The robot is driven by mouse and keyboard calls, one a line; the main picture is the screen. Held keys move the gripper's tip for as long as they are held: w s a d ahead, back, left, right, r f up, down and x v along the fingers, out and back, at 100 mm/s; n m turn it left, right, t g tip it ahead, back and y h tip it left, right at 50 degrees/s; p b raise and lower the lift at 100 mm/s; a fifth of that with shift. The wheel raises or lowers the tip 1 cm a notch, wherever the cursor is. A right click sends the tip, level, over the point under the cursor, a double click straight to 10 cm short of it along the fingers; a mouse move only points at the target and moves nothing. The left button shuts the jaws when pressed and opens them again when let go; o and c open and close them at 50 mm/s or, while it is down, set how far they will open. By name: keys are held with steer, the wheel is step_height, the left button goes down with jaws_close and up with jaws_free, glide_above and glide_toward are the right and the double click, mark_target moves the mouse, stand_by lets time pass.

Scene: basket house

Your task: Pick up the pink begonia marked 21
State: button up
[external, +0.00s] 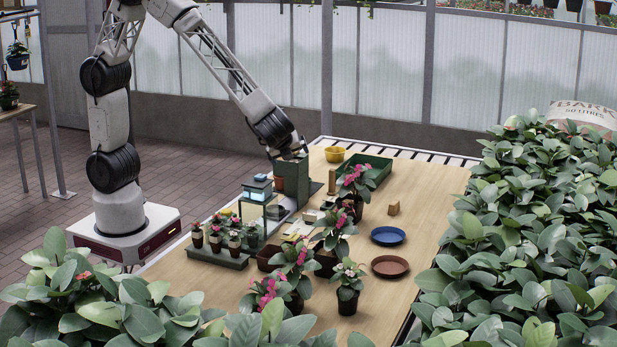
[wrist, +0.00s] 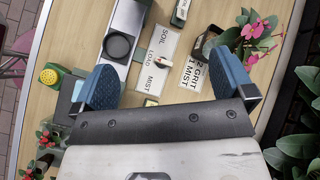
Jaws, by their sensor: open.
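Several potted begonias with pink flowers stand on the wooden table: one at the back (external: 356,180), one mid-table (external: 336,224), and two nearer the front, one (external: 297,256) beside the other (external: 266,293). No number 21 is readable on any of them, so I cannot tell which is marked. A pink-flowered plant (wrist: 258,28) shows at the upper right of the wrist view. My gripper (wrist: 167,84) is open, with nothing between its two blue fingers. In the external view my gripper (external: 291,155) is above the back left of the table, left of the back begonia.
A pale-flowered plant (external: 348,271) stands at the front. Small potted plants stand in a rack (external: 218,259) at left. Labels SOIL, LOAD and MIST (wrist: 158,58) lie below my gripper.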

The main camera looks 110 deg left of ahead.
mark_target(345, 204)
steer(key=w+a+f+m+y, duration=0.1)
steer(key=w+f+m, duration=0.1)
steer(key=w+f, duration=0.3)
steer(key=w+a+f+m+t+y, duration=0.1)
steer(key=w+a+f+m, duration=0.1)
steer(key=w+f, duration=0.3)
steer(key=w+a+f+m+t+y, duration=0.1)
steer(key=w+a+f+m+y, duration=0.1)
steer(key=w+f, duration=0.3)
steer(key=shift+w+a+f+m, duration=0.15)
steer(key=shift+a+f+m, duration=0.05)
steer(key=shift+f+m, duration=0.65)
steer(key=shift+x, duration=1.25)
steer(key=shift+f, duration=0.1)
steer(key=shift+x, duration=2.6)
steer(key=shift+w, duration=0.1)
steer(key=c, duration=0.8)
